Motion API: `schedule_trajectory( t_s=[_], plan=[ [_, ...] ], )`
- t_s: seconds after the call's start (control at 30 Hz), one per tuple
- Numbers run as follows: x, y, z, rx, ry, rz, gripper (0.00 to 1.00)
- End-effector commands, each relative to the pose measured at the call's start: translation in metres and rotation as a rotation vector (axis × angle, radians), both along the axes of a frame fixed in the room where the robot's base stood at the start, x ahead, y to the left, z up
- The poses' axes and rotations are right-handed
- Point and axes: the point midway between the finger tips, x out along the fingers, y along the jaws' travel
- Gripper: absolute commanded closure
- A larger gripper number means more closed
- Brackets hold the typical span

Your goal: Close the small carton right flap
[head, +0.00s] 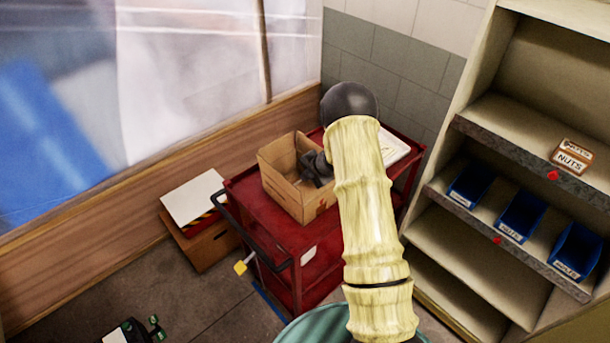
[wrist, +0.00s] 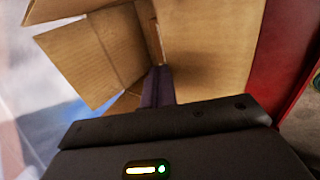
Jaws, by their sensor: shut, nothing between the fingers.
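The small carton (head: 288,192) is an open cardboard box standing on a red cart (head: 260,232) in the head view. Its left side and back walls or flaps stand up. My gripper (head: 316,168) is at the carton's right side, at or just over its opening; my arm hides part of that side. In the wrist view, cardboard panels (wrist: 85,55) of the carton spread at upper left, and a broad panel (wrist: 210,50) lies to the right of my gripper's fingers (wrist: 158,84). The fingers are together and empty. I cannot tell whether they touch the cardboard or which panel is the right flap.
A white tray (head: 393,148) lies on the cart's far right. A shelf rack (head: 490,125) with blue bins (head: 521,217) stands to the right. Another box with a white sheet (head: 193,197) is on the floor at left. The cart's black handle (head: 236,225) faces left.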

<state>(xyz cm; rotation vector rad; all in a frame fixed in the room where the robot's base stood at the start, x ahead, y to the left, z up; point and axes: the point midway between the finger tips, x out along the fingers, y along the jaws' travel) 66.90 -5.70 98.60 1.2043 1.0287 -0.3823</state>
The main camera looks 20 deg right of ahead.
Motion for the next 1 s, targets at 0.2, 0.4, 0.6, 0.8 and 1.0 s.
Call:
schedule_trajectory(
  t_s=[0.2,0.4,0.6,0.8,1.0],
  plan=[
    [0.0,0.001,-0.003,-0.001,0.001,0.001,1.0],
    [0.0,0.004,-0.003,-0.001,0.002,0.006,1.0],
    [0.0,0.006,-0.003,-0.001,0.002,0.009,1.0],
    [-0.005,0.003,-0.008,0.0,0.003,0.007,1.0],
    [-0.012,-0.002,-0.013,-0.003,0.005,0.004,1.0]
  ],
)
